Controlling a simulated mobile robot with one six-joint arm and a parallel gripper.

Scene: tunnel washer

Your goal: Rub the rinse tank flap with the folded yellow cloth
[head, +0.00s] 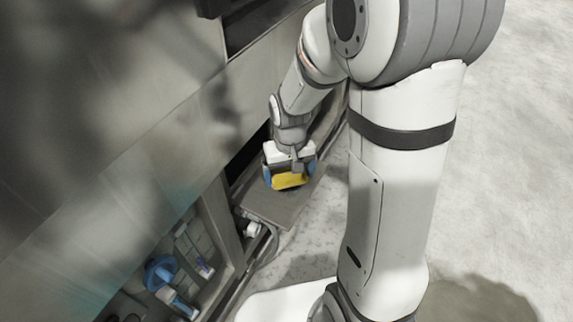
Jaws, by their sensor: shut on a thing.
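My gripper (289,174) is shut on the folded yellow cloth (288,181), which shows between its blue-sided fingers. It points down over a flat grey panel (272,210) that juts out from the machine's side and looks like the rinse tank flap. The cloth is over the far part of this panel. I cannot tell from this angle whether the cloth touches it. The gripper and cloth hide part of the panel; its near part is bare.
The large metal machine wall (110,150) fills the left. An open bay below it holds a blue valve-like fitting (160,272) and pipes. A dark opening lies behind my gripper. The pale floor (510,170) at right is clear.

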